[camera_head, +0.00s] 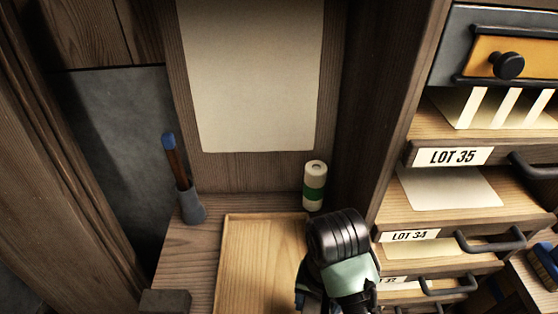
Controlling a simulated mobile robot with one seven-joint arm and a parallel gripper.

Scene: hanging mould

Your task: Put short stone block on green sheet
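I cannot make out a green sheet in this view. A dark grey-brown block-like shape (165,302) shows at the bottom edge, left of the wooden tray; I cannot tell whether it is the short stone block or part of the bench. A dark ribbed, rounded link and a pale green section of my arm stand at the bottom centre, over the tray's right side. The fingers of my gripper do not show, so what they hold is hidden.
A shallow wooden tray (229,265) lies on the bench, its visible part empty. Behind it stand a white roll with a green band (314,188) and a grey holder (191,207) with a blue-tipped tool. A blank sheet (258,80) hangs above. Labelled drawers (453,157) stand at right.

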